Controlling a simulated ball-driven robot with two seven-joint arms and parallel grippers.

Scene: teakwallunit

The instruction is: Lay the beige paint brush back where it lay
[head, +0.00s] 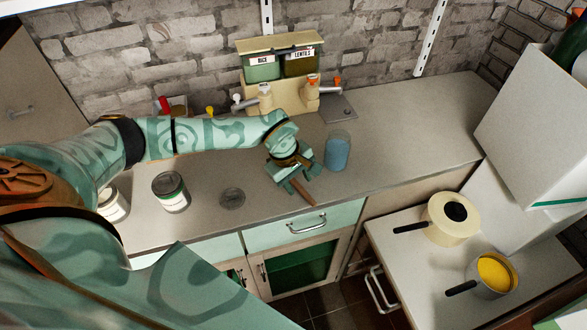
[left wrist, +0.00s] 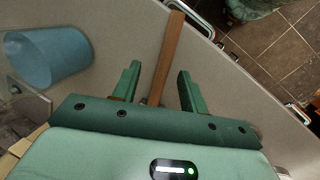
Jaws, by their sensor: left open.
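The paint brush shows as a brown, flat handle (head: 304,194) near the counter's front edge, above the drawer. In the left wrist view the handle (left wrist: 171,50) runs from between my fingers out past the fingertips. Its other end is hidden behind the gripper body, so I cannot see the bristles. My left gripper (head: 301,181) is open and points down at the counter, with its two green fingers (left wrist: 158,75) on either side of the handle. A gap shows between the handle and the right finger in the wrist view. My right gripper is not in view.
A blue tumbler (head: 338,152) stands close to my left gripper. Two cans (head: 170,192) (head: 113,204) and a dark round disc (head: 232,198) are on the counter at left. A dispenser with RICE and LENTILS bins (head: 280,66) stands behind. The counter's right part is clear.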

